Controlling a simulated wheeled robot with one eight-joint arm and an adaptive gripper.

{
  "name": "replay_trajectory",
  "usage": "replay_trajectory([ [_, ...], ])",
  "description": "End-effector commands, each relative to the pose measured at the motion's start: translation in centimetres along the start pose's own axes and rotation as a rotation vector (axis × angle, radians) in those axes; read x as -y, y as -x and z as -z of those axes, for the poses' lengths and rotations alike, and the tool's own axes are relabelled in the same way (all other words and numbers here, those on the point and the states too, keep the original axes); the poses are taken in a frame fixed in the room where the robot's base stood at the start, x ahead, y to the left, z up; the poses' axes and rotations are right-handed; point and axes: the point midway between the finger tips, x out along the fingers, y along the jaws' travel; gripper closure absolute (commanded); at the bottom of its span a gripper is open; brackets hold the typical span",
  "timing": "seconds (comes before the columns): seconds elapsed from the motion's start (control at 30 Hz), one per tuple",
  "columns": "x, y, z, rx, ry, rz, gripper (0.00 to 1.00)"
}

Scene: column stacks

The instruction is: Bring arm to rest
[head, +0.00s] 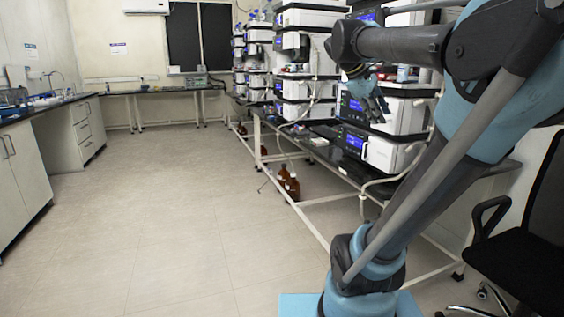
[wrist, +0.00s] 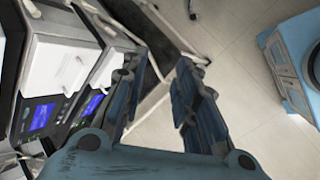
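My arm rises from its blue base at the lower right of the head view, bends at the top right and reaches over the bench. My gripper (head: 376,103) hangs in front of the white instrument stack (head: 400,115). In the wrist view my gripper (wrist: 166,78) shows two blue-grey fingers spread apart. Only floor and bench edge show between them, so it is open and empty. The instrument stack (wrist: 60,65) is at the left of the wrist view, apart from the fingers.
The bench (head: 345,178) with its pale frame runs along the right side. Brown bottles (head: 290,186) stand on the floor under it. A black chair (head: 530,220) is at the far right. Cabinets (head: 22,170) line the left. The tiled floor (head: 170,220) between is clear.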

Motion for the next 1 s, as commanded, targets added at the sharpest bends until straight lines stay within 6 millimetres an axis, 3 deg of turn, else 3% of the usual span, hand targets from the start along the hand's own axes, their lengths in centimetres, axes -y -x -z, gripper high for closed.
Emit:
replay_trajectory([
  [0.03,2.8,-1.6,0.0,-0.024,-0.059,0.037,0.72],
  [0.4,23.2,-11.5,1.9,-0.169,-0.531,0.364,0.72],
  [0.6,31.9,-15.0,3.1,-0.200,-0.733,0.524,0.72],
  [0.77,35.2,-16.1,3.6,-0.207,-0.810,0.588,0.72],
  [1.0,35.6,-16.2,3.7,-0.208,-0.823,0.599,0.72],
])
